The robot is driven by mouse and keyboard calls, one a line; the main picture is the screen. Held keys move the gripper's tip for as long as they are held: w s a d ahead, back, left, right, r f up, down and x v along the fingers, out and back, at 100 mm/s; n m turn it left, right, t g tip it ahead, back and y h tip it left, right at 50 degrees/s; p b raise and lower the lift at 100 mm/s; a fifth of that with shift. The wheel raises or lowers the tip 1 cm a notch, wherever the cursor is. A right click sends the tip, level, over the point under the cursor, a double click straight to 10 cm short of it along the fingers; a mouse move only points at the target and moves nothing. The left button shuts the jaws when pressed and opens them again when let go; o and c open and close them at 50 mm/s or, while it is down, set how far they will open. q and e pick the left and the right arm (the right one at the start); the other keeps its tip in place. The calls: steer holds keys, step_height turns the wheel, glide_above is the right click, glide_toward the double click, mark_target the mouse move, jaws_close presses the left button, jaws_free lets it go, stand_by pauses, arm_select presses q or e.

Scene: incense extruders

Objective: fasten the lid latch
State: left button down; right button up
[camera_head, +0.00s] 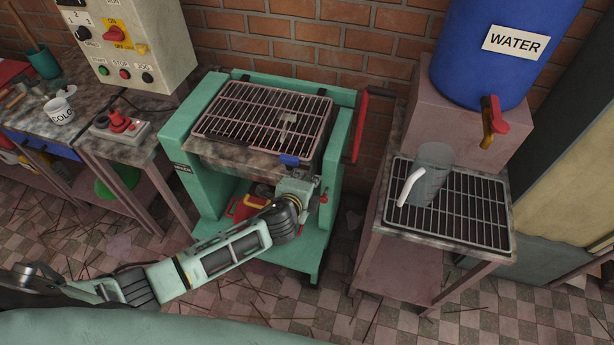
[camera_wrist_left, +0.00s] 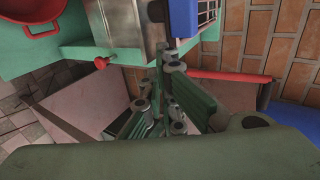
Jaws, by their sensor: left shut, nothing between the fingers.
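The green extruder (camera_head: 205,200) has a barred lid (camera_head: 255,110) lying flat over its hopper. The blue latch (camera_head: 289,160) sits at the lid's front edge, right of centre; it also shows at the top of the left wrist view (camera_wrist_left: 184,20). My left gripper (camera_head: 303,181) is just below and slightly right of the latch, in front of the machine. In the left wrist view its fingers (camera_wrist_left: 166,62) are shut and empty, close under the blue latch. I cannot tell whether they touch it. My right gripper is out of view.
A red handle (camera_head: 360,128) stands at the extruder's right side. To the right are a rack table (camera_head: 450,205) with a clear jug (camera_head: 432,172) and a blue water tank (camera_head: 490,60). A control box (camera_head: 135,45) and a bench (camera_head: 60,130) stand at left.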

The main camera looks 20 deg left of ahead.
arm_select(q)
steer(key=shift+w, duration=0.2)
steer(key=shift+d, duration=0.1)
steer(key=shift+w+d+n+y+b, duration=0.1)
steer(key=shift+w+n+y+b, duration=0.1)
steer(key=shift+n+y+b, duration=0.15)
